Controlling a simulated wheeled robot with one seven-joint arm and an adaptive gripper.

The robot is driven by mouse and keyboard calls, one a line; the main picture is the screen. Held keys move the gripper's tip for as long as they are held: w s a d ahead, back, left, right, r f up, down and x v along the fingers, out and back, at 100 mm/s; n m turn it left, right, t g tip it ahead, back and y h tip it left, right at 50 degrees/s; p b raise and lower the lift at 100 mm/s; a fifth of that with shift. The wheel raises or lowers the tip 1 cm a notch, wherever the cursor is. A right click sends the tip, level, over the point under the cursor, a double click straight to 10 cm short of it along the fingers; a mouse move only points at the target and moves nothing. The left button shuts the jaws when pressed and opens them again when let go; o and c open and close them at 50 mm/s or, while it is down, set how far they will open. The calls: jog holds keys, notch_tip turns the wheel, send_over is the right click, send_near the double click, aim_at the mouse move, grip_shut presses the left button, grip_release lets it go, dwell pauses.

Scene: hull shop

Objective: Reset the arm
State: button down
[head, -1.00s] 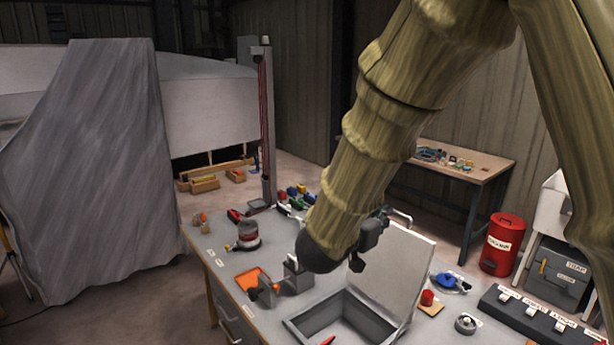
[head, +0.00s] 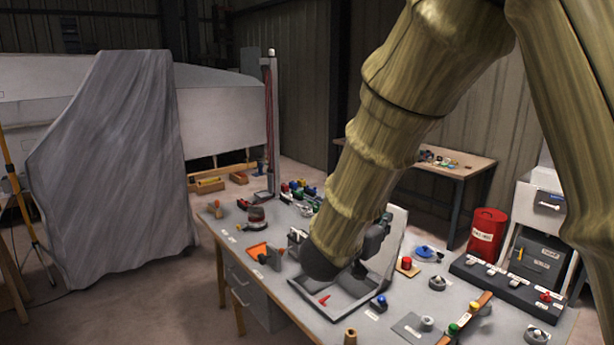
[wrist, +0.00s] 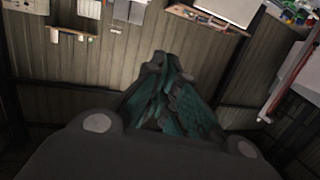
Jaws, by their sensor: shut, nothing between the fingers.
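My arm, in an olive, segmented cover, hangs over the grey workbench (head: 225,237) in the head view. Its dark end stands in front of the open grey box with the raised lid. Part of my gripper (head: 376,238) shows dark beside the arm, mostly hidden there. In the wrist view my gripper (wrist: 160,56) has its fingertips together with nothing between them. It points at a ribbed wall (wrist: 100,75) and is clear of everything there.
An open box (head: 330,308) with a red item stands on the bench. A red bin (head: 487,235) and a draped grey sheet (head: 110,170) stand beyond the bench.

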jog(key=w+d+f+n+y+b, duration=0.15)
jog(key=w+f, duration=0.25)
jog(key=f, duration=0.8)
jog(key=s+d+f+n+g+y+b, duration=0.15)
jog(key=s+f, duration=0.25)
jog(key=f, duration=0.6)
jog(key=s+f+n+g+y+b, duration=0.15)
jog(key=s+f, duration=0.25)
jog(key=f, duration=0.6)
jog(key=s+d+f+n+g+y+b, duration=0.15)
jog(key=s+f, duration=0.25)
jog(key=f, duration=0.7)
jog(key=s+f+g+y+b, duration=0.1)
jog(key=s+f+g, duration=0.1)
jog(key=s+f, duration=0.5)
jog(key=s+f+n+g+y+b, duration=0.1)
jog(key=s+f+g+y, duration=0.1)
jog(key=s+f, duration=0.6)
jog(key=s+d+f+g+y+b, duration=0.1)
jog(key=s+f+g, duration=0.3)
jog(key=s, duration=1.5)
notch_tip(320, 180, down, 4)
jog(key=shift+r+n, duration=0.1)
jog(key=shift+n, duration=0.3)
jog(key=shift+d, duration=0.1)
